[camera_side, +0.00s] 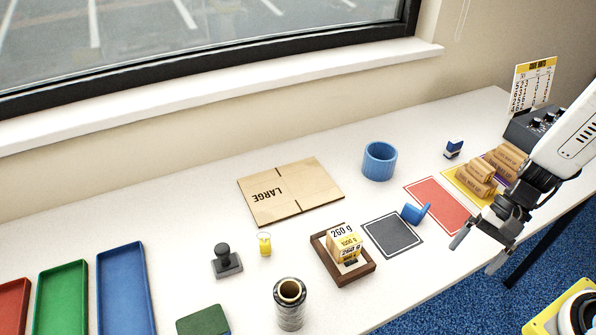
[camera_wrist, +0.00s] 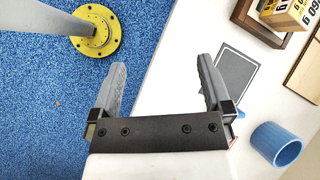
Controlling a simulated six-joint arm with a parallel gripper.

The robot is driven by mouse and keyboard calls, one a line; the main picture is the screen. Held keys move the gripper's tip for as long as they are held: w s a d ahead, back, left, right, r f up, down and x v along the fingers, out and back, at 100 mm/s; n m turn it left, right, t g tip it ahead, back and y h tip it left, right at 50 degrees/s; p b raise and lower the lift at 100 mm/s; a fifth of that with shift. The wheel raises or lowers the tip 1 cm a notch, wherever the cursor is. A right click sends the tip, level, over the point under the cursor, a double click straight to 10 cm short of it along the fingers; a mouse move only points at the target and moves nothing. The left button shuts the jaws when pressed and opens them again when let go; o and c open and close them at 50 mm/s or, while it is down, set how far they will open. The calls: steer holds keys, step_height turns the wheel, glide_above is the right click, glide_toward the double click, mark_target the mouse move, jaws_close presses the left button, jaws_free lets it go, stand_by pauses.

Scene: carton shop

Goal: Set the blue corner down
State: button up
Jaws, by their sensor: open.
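A bright blue corner (camera_side: 415,213) rests at the right edge of the dark grey mat (camera_side: 390,236), close to the red mat (camera_side: 437,204). My gripper (camera_side: 478,250) is open and empty, to the right of the blue corner and apart from it, near the table's front edge. In the wrist view my gripper (camera_wrist: 161,64) spans the table edge and blue floor, with nothing between the fingers. The grey mat (camera_wrist: 236,72) shows beyond the right finger there. The blue corner is mostly or wholly hidden in that view.
A blue cup (camera_side: 379,162) stands behind the mats; a small dark blue and white piece (camera_side: 453,148) is farther right. A wooden tray (camera_side: 369,270) with boxes is left of the grey mat. Brown blocks (camera_side: 480,175) sit on a yellow mat near my arm.

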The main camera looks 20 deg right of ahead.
steer(key=w+d+r+n+t+h, duration=0.1)
steer(key=w+r+n+t+h, duration=0.2)
steer(key=w+r+n+h, duration=0.3)
steer(key=n, duration=0.5)
steer(key=shift+w+d+t+h, duration=0.3)
steer(key=shift+d+h, duration=0.1)
